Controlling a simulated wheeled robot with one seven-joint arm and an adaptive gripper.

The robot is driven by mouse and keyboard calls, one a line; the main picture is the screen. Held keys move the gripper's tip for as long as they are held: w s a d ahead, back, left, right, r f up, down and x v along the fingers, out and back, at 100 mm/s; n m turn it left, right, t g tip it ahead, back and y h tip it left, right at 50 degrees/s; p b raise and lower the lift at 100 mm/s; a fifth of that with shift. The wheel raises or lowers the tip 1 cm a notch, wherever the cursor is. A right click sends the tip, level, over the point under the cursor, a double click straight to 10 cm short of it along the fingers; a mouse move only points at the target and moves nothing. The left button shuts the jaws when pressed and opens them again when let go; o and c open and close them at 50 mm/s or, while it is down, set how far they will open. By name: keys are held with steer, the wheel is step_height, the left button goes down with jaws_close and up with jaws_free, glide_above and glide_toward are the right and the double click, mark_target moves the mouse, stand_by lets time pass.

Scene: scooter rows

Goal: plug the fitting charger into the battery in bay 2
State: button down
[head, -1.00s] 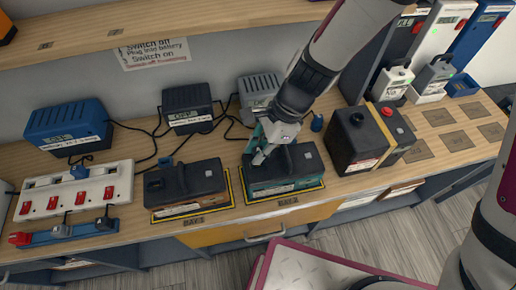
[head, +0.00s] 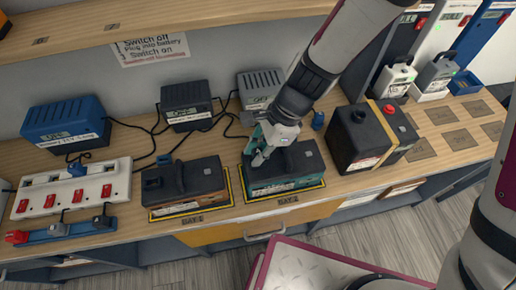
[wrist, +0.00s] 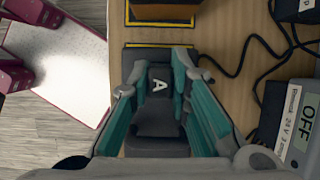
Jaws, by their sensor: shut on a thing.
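My gripper (head: 262,158) is over the left end of the right-hand battery (head: 298,158), a dark box with a teal side in a yellow outline. In the wrist view its teal fingers (wrist: 160,95) are shut on a dark grey plug (wrist: 157,116). A white letter A shows between the fingers. Whether the plug is fully seated is hidden. A second battery (head: 205,178), with an orange-brown side, stands in the left outline. The bay labels are too blurred to read surely. Blue (head: 62,128), black (head: 187,103) and grey (head: 262,84) chargers stand behind; the grey one reads OFF.
A white power strip (head: 100,186) with red switches and a blue rail (head: 70,230) with connectors lie at left. Black cables cross the bench behind the batteries. A large black battery (head: 350,140) stands close on the right. A shelf (head: 230,22) runs above.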

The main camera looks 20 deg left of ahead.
steer(key=shift+f, duration=0.2)
steer(key=c, duration=1.4)
jaws_free()
steer(key=v, duration=1.2)
steer(key=shift+r, duration=0.1)
